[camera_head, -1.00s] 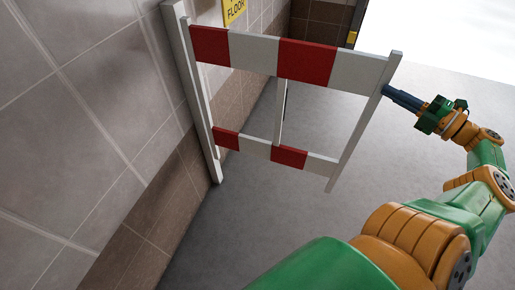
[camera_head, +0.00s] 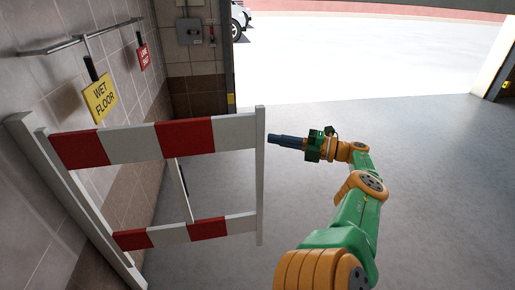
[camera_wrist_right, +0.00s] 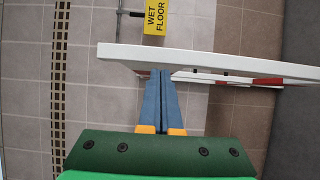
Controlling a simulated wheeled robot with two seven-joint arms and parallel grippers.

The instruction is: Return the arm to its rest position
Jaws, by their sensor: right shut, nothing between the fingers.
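My right arm comes in from the bottom right of the head view. Its right gripper (camera_head: 270,138) has blue fingers shut together and empty. The fingertips point left, right by the right post of a red and white barrier (camera_head: 236,135), near the post's upper part. In the right wrist view the right gripper (camera_wrist_right: 160,74) shows its closed fingers reaching toward the white barrier post (camera_wrist_right: 200,59). I cannot tell whether the tips touch it. My left gripper is not in view.
The barrier stands along the tiled wall (camera_head: 30,85) at left. A yellow wet floor sign (camera_head: 99,97) and a red sign (camera_head: 143,57) hang from a wall rail (camera_head: 65,46). Grey floor (camera_head: 430,190) to the right is open, leading to a bright doorway with a vehicle (camera_head: 238,20) outside.

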